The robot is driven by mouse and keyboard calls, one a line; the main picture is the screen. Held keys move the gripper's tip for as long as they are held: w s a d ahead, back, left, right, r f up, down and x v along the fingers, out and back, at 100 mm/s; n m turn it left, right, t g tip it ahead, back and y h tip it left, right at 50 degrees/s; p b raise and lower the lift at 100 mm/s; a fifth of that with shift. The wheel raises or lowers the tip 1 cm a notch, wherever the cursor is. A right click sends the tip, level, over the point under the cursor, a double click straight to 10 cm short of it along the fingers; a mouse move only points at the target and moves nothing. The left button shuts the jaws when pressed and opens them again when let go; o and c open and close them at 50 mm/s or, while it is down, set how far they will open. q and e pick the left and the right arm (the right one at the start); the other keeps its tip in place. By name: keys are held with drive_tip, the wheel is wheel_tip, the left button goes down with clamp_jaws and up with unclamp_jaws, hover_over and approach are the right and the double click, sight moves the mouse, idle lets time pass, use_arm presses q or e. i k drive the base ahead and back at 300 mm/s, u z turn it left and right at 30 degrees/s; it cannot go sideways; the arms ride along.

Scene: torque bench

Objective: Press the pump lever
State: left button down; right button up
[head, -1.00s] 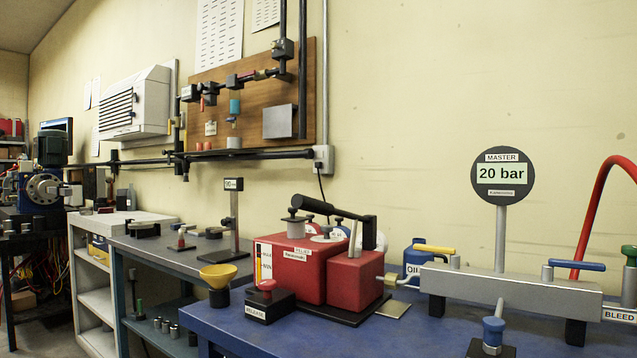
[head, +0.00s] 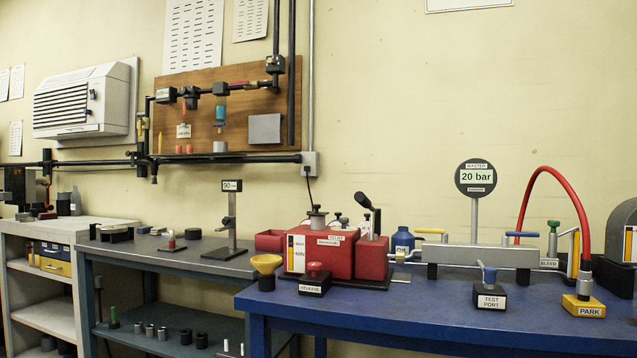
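The red pump unit (head: 328,253) stands on the left part of the blue bench in the head view. Its black lever (head: 366,203) rises at the unit's right side, tilted, with a dark rounded end up and to the left. A black release block (head: 315,285) with a red knob sits in front of the unit. A round gauge marked MASTER 20 bar (head: 475,178) stands on a post above the grey manifold (head: 470,254). Neither of my grippers shows in the head view.
On the blue bench (head: 400,307) are a yellow funnel (head: 266,266), a blue oil bottle (head: 402,240), a TEST PORT block (head: 490,297) and a yellow PARK block (head: 583,306) under a red hose (head: 549,170). The bench's front middle is clear. A grey bench (head: 165,262) adjoins at left.

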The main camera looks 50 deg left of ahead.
sight(360, 196)
drive_tip(key=u, duration=0.85)
